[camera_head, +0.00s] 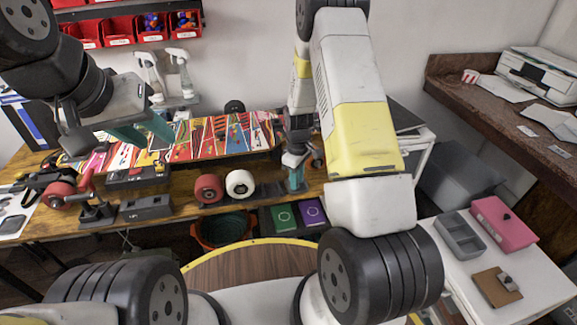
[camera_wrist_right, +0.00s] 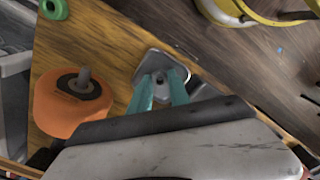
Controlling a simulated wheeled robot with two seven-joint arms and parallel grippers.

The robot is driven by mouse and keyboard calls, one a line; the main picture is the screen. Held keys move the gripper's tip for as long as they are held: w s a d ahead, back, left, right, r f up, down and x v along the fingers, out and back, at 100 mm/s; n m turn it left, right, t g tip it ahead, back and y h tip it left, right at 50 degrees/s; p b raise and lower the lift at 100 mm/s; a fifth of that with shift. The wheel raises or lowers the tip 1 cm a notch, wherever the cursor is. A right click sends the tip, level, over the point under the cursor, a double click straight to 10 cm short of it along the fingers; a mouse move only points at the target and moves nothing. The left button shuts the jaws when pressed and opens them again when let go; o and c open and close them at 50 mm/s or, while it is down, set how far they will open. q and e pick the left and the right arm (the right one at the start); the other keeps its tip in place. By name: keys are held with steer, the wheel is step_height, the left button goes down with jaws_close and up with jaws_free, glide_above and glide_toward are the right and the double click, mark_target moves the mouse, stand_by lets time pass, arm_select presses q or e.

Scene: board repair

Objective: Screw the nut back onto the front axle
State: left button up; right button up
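My right gripper (camera_head: 296,180) points down over the front of the wooden bench. In the right wrist view its two teal fingers (camera_wrist_right: 160,88) stand apart, above a small grey metal dish or plate (camera_wrist_right: 150,62) with a small dark spot at its middle. I cannot tell whether that spot is the nut. An orange wheel (camera_wrist_right: 62,105) with a bare axle stub (camera_wrist_right: 84,75) lies left of the fingers. My left gripper (camera_head: 143,130) is open and empty above the bench's left part. A truck with a red wheel (camera_head: 60,195) sits at a stand at the left.
A red wheel (camera_head: 208,188) and a white wheel (camera_head: 240,184) stand at the bench's front edge. A patterned board (camera_head: 205,140) lies behind them. A green ring (camera_wrist_right: 55,8) shows in the wrist view. A pink box (camera_head: 503,224) and grey tray (camera_head: 461,232) stand on the right table.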

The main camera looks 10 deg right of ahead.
jaws_close()
